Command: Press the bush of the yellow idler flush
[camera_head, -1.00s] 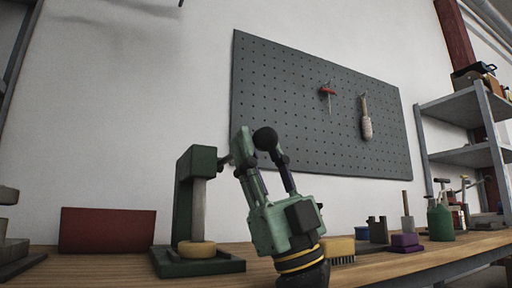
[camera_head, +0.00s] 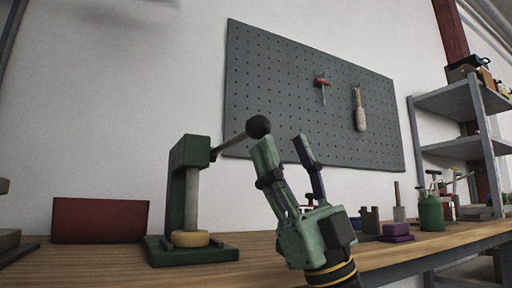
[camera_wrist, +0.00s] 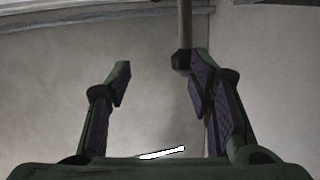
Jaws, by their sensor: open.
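The green press (camera_head: 188,176) stands on the bench, left of my gripper. Its lever slants up to the right and ends in a black ball knob (camera_head: 258,126). The yellow idler (camera_head: 190,239) lies flat on the press base, directly below the pale ram (camera_head: 191,200). I cannot make out the bush or any gap at the ram's lower end. My gripper (camera_head: 283,140) points up, open and empty, right of the press. Its left fingertip is just below the knob in the picture; I cannot tell whether they touch. The fingers also show spread in the wrist view (camera_wrist: 160,68).
A dark red block (camera_head: 100,220) stands left of the press. A purple block (camera_head: 396,232) and a green can (camera_head: 431,214) stand to the right. A pegboard (camera_head: 300,90) with hanging tools is on the wall behind. A dark rod (camera_wrist: 185,22) shows near the right finger in the wrist view.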

